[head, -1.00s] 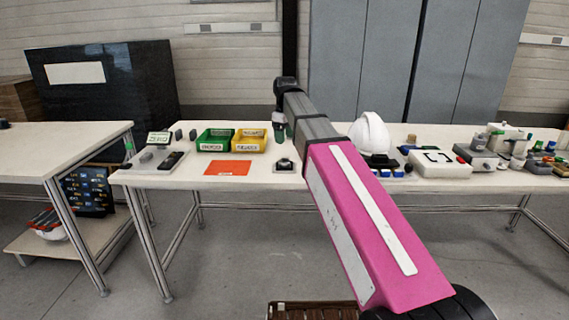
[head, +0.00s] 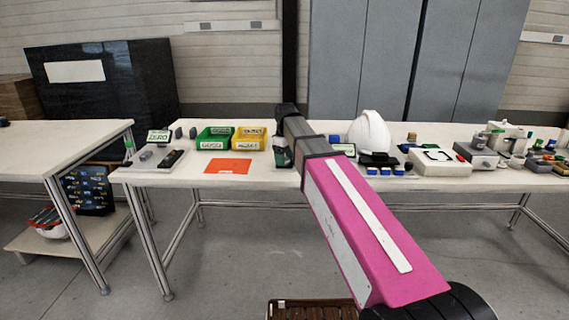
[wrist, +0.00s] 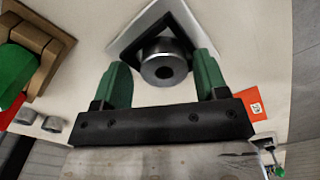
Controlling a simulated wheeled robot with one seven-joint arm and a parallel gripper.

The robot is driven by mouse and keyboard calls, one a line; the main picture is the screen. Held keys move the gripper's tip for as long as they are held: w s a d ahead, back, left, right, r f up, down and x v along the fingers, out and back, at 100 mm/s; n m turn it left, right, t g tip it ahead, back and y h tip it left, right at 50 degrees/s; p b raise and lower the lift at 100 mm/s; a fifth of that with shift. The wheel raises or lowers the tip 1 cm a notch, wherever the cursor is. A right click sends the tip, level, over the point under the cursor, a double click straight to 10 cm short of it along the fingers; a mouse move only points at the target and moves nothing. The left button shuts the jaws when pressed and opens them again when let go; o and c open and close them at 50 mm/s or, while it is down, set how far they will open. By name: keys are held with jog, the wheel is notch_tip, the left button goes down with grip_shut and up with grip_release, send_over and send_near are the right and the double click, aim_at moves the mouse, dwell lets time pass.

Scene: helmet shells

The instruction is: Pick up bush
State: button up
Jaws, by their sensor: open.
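The bush (wrist: 164,66) is a grey metal cylinder with a dark hole, standing on a black square on a white plate (wrist: 128,42) in the wrist view. My gripper (wrist: 163,75) is open, with one green finger on each side of the bush and visible gaps between. In the head view my gripper (head: 283,158) is low over the table, in front of the plate's spot, and the bush is hidden there behind it.
An orange sheet (head: 228,166), a green bin (head: 214,139) and a yellow bin (head: 248,141) lie left of my gripper on the white table (head: 190,180). A white helmet (head: 369,132) and a white box (head: 438,164) stand to the right.

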jog(key=c, duration=0.9)
